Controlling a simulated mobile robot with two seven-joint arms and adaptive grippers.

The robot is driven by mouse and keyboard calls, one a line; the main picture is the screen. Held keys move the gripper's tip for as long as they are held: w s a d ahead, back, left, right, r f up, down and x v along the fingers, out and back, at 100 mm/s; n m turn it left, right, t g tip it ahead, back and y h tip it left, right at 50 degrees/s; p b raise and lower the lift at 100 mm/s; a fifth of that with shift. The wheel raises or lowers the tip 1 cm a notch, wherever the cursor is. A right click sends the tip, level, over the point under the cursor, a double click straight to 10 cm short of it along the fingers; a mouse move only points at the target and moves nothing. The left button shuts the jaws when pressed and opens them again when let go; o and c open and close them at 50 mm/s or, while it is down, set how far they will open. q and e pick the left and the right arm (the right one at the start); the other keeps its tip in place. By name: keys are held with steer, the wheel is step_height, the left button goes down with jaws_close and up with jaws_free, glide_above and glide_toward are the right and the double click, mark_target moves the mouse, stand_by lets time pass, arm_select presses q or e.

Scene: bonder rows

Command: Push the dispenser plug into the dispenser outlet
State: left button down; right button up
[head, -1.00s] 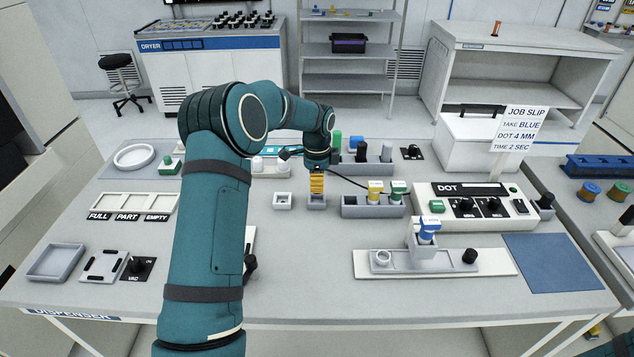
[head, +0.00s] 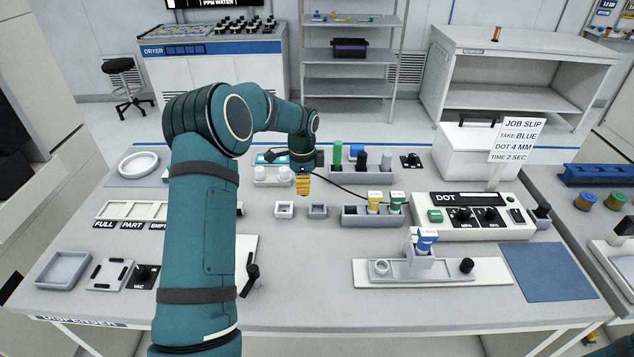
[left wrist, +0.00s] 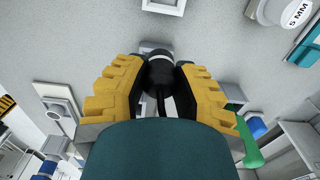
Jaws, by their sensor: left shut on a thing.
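My left gripper (head: 303,188) is shut on a black plug, above the bench. In the left wrist view the plug (left wrist: 160,70) sits between the two yellow fingers, its dark cable running back under my wrist. In the head view the fingers hide it. Two small square sockets stand below on the bench: a white-rimmed one (head: 284,210) to the left and a grey one (head: 318,211) to the right. No label shows which is the dispenser outlet. The gripper is apart from both.
A grey rack (head: 355,216) with yellow and green-capped bottles stands right of the sockets. The DOT dispenser box (head: 470,222) is further right. The black cable (head: 340,186) runs rightward behind the rack. White cups (head: 272,180) stand behind. Bench in front of the sockets is clear.

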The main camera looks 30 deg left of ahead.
arm_select(q)
steer(key=s+a+r+p, duration=0.1)
steer(key=s+a+p, duration=0.1)
steer(key=a, duration=0.3)
steer(key=shift+s+r, duration=0.4)
steer(key=shift+s, duration=0.3)
arm_select(e)
steer(key=r, duration=0.3)
steer(key=shift+w, duration=0.35)
steer(key=shift+r, duration=0.1)
arm_select(q)
steer(key=shift+f+b, duration=1)
steer(key=shift+f, duration=1)
arm_select(e)
steer(key=shift+s+f, duration=0.2)
steer(key=shift+f, duration=0.35)
steer(key=shift+s+f, duration=0.15)
steer(key=shift+f, duration=0.35)
arm_select(q)
steer(key=shift+f, duration=0.1)
steer(key=shift+f+b, duration=0.45)
steer(key=shift+f, duration=0.35)
arm_select(e)
steer(key=shift+s+f, duration=0.15)
steer(key=shift+f, duration=0.3)
steer(key=shift+r, duration=0.25)
